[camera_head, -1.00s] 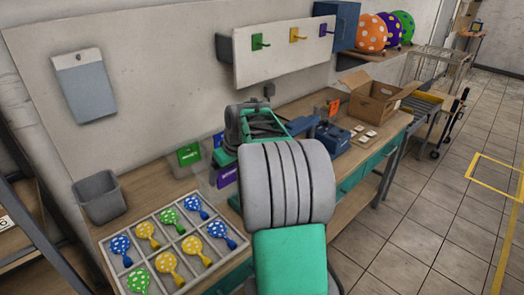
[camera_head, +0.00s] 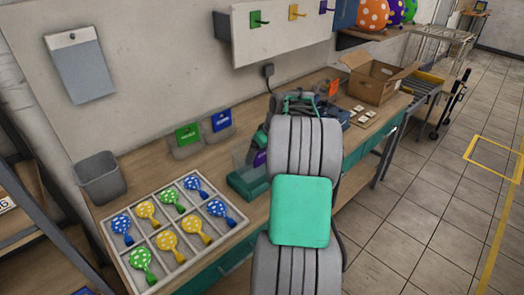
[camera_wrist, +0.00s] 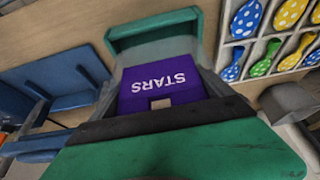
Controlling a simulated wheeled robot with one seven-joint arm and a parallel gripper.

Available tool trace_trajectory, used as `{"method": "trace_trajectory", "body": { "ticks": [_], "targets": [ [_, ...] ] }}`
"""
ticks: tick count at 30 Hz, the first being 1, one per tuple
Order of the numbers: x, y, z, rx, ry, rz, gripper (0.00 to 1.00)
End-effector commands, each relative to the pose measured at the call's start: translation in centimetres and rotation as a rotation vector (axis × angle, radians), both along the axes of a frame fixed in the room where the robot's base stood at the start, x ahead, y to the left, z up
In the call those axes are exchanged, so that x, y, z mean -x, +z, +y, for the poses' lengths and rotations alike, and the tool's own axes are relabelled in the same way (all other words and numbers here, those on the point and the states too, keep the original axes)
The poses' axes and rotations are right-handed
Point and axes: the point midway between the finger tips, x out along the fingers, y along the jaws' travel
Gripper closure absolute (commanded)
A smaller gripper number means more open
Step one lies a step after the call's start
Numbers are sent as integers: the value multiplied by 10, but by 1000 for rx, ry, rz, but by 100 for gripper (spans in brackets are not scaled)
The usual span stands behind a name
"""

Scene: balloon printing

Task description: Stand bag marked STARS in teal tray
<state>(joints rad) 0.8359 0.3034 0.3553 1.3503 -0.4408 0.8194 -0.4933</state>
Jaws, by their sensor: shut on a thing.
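The bag marked STARS (camera_wrist: 160,88) is translucent grey with a purple header, and its lettering appears upside down in the wrist view. In the head view its purple header (camera_head: 260,158) shows partly beside my arm. The teal tray (camera_head: 248,187) stands on the bench, and its rim (camera_wrist: 150,27) shows at the top of the wrist view. The bag looks upright, with its lower end at or inside the tray; whether it touches the floor is hidden. My gripper (camera_wrist: 160,108) is shut on the bag's header end. My arm hides the gripper in the head view.
Bags with green (camera_head: 187,134) and blue (camera_head: 221,120) headers stand against the wall behind. A divided tray (camera_head: 160,283) of spotted balloons lies left, near a grey bin (camera_head: 100,177). A blue device (camera_wrist: 70,82) and a cardboard box (camera_head: 375,80) are to the other side.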

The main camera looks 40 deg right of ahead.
Motion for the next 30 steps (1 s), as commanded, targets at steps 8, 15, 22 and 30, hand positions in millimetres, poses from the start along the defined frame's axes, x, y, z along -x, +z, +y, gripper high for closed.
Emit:
{"method": "trace_trajectory", "body": {
  "ticks": [8, 15, 22, 30],
  "targets": [
    [0, -34, 0, -1, 0, 2, 47],
    [0, -54, 0, 0, 0, 1, 47],
    [0, -55, 0, 0, 0, 0, 47],
    [0, -55, 0, 0, 0, 0, 0]
  ]
}}
